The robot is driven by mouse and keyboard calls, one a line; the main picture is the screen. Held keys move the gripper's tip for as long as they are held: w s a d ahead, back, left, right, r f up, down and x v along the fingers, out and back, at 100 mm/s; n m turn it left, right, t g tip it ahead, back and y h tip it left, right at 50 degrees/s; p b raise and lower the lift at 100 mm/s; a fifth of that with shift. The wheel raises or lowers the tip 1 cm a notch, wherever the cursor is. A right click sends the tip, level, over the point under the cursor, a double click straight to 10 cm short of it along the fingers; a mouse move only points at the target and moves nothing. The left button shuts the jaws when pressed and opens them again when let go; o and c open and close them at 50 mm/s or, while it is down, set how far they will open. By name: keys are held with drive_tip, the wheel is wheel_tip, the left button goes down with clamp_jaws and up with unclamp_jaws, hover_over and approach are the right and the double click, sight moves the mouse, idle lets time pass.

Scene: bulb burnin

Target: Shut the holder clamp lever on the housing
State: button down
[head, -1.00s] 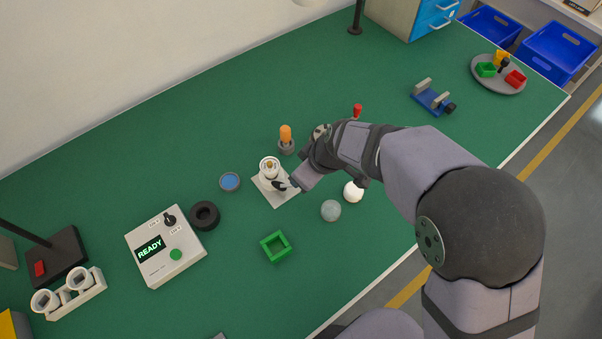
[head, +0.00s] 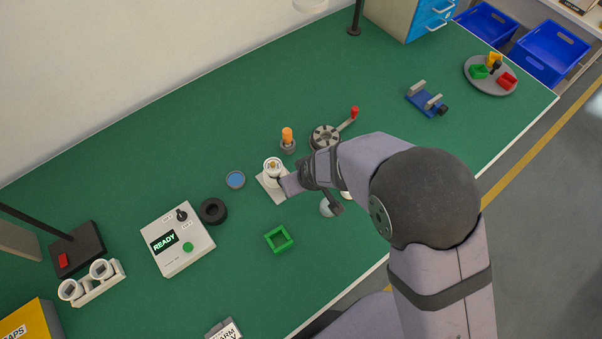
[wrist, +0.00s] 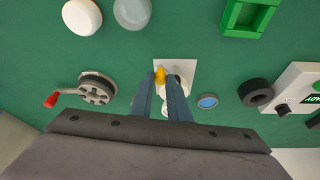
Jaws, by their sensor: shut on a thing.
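The white housing (head: 272,166) stands upright on a pale square plate (head: 268,192) near the middle of the bench. In the wrist view the plate (wrist: 186,68) shows behind my fingers, with the housing partly hidden. My gripper (wrist: 162,82) is at the housing's near right side, its two blue-grey fingers close together on a small yellow piece (wrist: 160,75), which looks like the clamp lever. How far the lever is turned cannot be told.
A round grey fixture (head: 325,137) with a red-knobbed arm and an orange-topped post (head: 287,136) stand close behind. A green square frame (head: 279,240), blue disc (head: 235,180) and black ring (head: 213,211) are nearby.

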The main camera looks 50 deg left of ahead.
drive_tip(key=shift+s+r+m+p, duration=0.1)
drive_tip(key=shift+r+m+p, duration=0.25)
drive_tip(key=shift+p, duration=2.1)
drive_tip(key=shift+s+d+f+m+p, duration=0.15)
drive_tip(key=shift+f+m+p, duration=0.15)
drive_tip(key=shift+p, duration=0.65)
drive_tip(key=c, duration=1.7)
unclamp_jaws()
drive_tip(key=p+v, duration=0.1)
drive_tip(key=v, duration=0.6)
drive_tip(key=shift+s+d+r+p, duration=0.1)
drive_tip(key=shift+s+p, duration=0.1)
drive_tip(key=shift+p, duration=0.1)
